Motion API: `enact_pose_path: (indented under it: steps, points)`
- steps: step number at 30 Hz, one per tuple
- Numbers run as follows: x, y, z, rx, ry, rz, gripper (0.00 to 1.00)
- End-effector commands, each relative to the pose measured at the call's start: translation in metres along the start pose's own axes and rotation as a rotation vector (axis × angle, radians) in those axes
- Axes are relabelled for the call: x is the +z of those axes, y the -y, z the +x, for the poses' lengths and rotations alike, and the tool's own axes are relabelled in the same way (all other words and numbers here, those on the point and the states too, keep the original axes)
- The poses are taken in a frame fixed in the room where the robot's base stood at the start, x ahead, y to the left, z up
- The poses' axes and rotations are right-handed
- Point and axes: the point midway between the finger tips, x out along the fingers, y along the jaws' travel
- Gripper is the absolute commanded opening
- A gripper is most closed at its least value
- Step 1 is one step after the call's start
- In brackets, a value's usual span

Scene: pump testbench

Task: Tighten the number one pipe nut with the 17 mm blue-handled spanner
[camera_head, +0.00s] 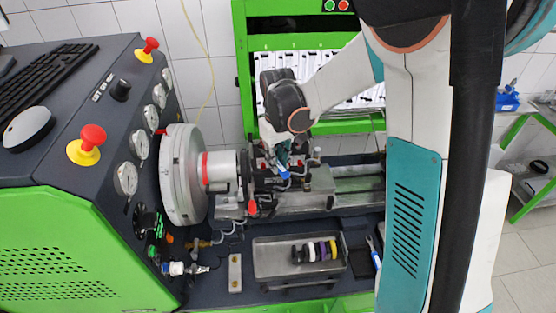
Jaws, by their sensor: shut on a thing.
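My gripper (283,162) reaches down over the middle of the pump testbench, just right of the chuck. It is small in the picture and partly hidden by my wrist. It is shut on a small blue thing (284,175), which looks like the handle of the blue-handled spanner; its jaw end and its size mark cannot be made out. The pump fittings and pipes (262,182) lie close around and below the gripper. The number one pipe nut cannot be picked out among them, and I cannot tell whether the spanner touches it.
A large round chuck (183,175) stands left of the gripper. A metal tray (265,262) with several coloured rings lies in front. Another blue-handled tool (374,253) lies right of it. The green-sided console (75,255) with gauges and red buttons fills the left.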

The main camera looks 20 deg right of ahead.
Motion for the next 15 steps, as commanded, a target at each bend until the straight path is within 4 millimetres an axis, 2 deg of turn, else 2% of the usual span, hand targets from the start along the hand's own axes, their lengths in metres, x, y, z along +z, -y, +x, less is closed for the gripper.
enact_pose_path:
  steps: [15]
  points:
    - [-0.0074, 0.0001, 0.0006, 0.000, 0.000, 0.000, 0.00]
